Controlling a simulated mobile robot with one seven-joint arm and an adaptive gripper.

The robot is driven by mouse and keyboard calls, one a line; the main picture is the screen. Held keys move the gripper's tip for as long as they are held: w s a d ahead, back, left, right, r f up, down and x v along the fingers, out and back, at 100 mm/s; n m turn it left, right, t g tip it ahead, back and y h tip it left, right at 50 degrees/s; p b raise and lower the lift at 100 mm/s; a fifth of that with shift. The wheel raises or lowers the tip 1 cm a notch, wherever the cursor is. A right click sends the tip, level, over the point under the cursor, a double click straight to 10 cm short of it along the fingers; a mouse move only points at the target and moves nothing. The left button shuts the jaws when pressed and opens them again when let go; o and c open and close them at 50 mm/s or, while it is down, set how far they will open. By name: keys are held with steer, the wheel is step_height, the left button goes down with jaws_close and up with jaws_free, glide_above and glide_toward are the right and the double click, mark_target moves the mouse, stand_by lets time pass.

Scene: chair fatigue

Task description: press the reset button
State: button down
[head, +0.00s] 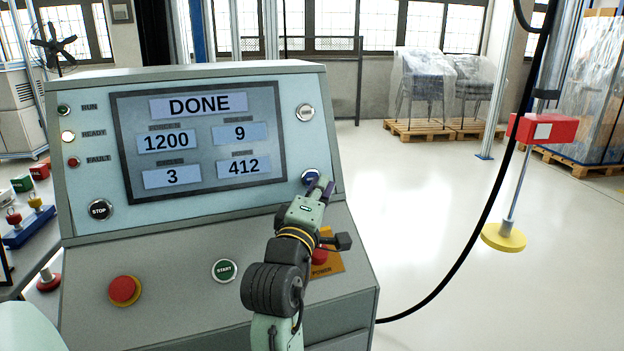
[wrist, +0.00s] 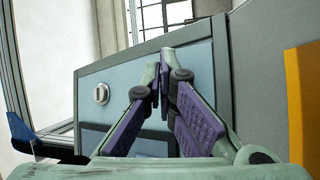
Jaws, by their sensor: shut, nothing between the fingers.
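The grey control console (head: 200,240) has a sloped panel with a screen (head: 200,140) reading DONE, 1200, 9, 3 and 412. A blue round button (head: 310,176) is at the screen's lower right, partly covered by my gripper (head: 323,185). A white round button (head: 305,112) is above it; it also shows in the wrist view (wrist: 101,94). The labels on both are too small to read, so I cannot tell which is reset. My gripper is shut and empty, its fingertips (wrist: 162,72) at the panel by the blue button. I cannot tell whether they touch it.
A black STOP button (head: 99,209), a green START button (head: 224,270) and a red button (head: 124,290) are on the console. A red power knob (head: 320,256) on an orange plate (head: 331,268) is beside my arm. A black cable (head: 470,245) hangs at right. Floor there is mostly clear.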

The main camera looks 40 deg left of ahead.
steer(key=shift+w+a, duration=0.1)
steer(key=shift+a, duration=0.05)
stand_by(0.4)
steer(key=shift+w+a+f, duration=0.1)
steer(key=shift+a+f, duration=0.05)
steer(key=shift+a, duration=0.1)
steer(key=shift+w+a, duration=0.2)
steer(key=shift+a, duration=0.1)
stand_by(0.9)
steer(key=shift+s+d+p, duration=0.1)
steer(key=shift+d+p, duration=0.05)
steer(key=shift+p, duration=0.15)
steer(key=shift+s+d+p, duration=0.3)
steer(key=shift+d, duration=0.2)
steer(key=d, duration=0.1)
steer(key=s+d+r+p, duration=0.1)
steer(key=d, duration=0.1)
steer(key=s+d+p, duration=0.1)
steer(key=shift+s+d+r, duration=0.15)
steer(key=shift+r, duration=0.05)
